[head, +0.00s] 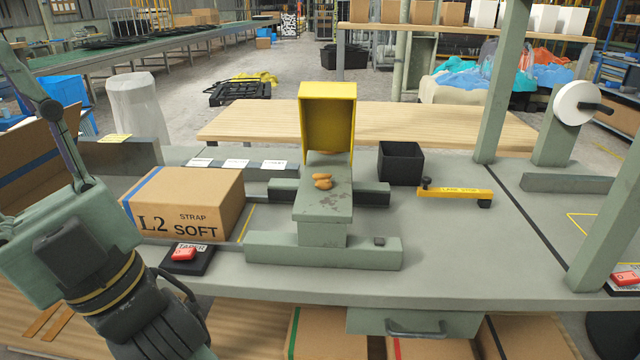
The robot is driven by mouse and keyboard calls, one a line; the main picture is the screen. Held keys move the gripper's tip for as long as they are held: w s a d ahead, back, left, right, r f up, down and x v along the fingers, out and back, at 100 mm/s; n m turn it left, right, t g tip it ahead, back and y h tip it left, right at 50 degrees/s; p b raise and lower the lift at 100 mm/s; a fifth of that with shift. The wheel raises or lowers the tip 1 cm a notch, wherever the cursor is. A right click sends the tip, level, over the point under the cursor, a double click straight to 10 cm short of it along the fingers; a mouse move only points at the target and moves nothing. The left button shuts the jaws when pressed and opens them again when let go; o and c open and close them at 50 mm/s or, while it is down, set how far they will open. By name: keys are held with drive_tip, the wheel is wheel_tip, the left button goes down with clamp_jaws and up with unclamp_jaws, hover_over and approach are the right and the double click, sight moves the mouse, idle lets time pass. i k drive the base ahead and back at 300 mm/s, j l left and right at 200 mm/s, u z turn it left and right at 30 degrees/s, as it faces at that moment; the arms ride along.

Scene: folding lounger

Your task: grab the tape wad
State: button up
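The tape wad (322,181) is a small crumpled tan-brown lump. It lies on the flat grey-green top of a pedestal on the workbench, just in front of a yellow hood (328,92). Nothing touches it from above. My gripper (48,112) is at the far left, raised in front of the bench and well away from the wad. One dark finger linkage rises from its grey-green body. The other finger is not clearly seen, so its opening cannot be judged.
A carton (187,205) marked "L2 STRAP SOFT" and a red button on a black base (190,258) stand between my arm and the pedestal. A black bin (400,163) and a yellow bar (452,193) sit right of it. Green uprights (502,85) stand at right.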

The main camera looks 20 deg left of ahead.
sight(323, 181)
drive_tip(key=i+l+u, duration=0.1)
drive_tip(key=l+u, duration=1.05)
drive_tip(key=i+l, duration=0.05)
drive_tip(key=l, duration=0.05)
